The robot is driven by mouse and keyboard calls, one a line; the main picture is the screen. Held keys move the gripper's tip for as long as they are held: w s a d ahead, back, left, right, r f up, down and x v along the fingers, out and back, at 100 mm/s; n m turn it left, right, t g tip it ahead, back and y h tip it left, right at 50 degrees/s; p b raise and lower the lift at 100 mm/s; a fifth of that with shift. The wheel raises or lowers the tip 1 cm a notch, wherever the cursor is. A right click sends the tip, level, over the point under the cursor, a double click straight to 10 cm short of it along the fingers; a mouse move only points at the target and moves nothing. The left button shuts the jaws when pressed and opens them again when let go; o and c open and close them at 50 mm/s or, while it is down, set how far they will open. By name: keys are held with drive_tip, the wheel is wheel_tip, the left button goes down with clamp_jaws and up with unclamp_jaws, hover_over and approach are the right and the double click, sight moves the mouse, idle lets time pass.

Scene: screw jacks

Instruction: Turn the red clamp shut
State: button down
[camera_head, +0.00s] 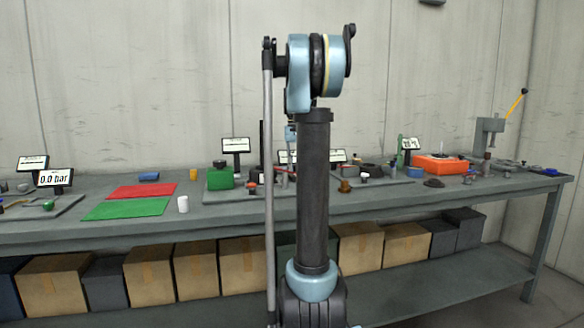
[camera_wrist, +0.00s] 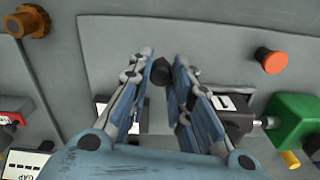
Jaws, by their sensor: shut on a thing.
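In the wrist view my gripper (camera_wrist: 163,62) has its two fingers close together around a small dark knob-like piece (camera_wrist: 159,75), one finger on each side of it. What the piece belongs to is mostly hidden below the fingers. I cannot tell for sure which thing is the red clamp. A small red part (camera_head: 279,168) shows on the bench left of my arm in the head view. In that view my arm's column hides most of the work spot and the fingertips.
In the wrist view an orange-red button (camera_wrist: 271,60) and a green block (camera_wrist: 294,121) lie right, a brown knob (camera_wrist: 27,21) upper left. In the head view the bench (camera_head: 225,206) also holds red (camera_head: 142,191) and green mats (camera_head: 127,208), a white cup (camera_head: 183,204) and an orange box (camera_head: 441,164).

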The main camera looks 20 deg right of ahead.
drive_tip(key=shift+w+d+n, duration=0.3)
drive_tip(key=shift+n, duration=0.6)
drive_tip(key=c, duration=1.5)
unclamp_jaws()
drive_tip(key=shift+o, duration=0.2)
drive_tip(key=shift+r, duration=0.15)
wheel_tip(320, 180, up, 12)
drive_tip(key=shift+f, duration=0.2)
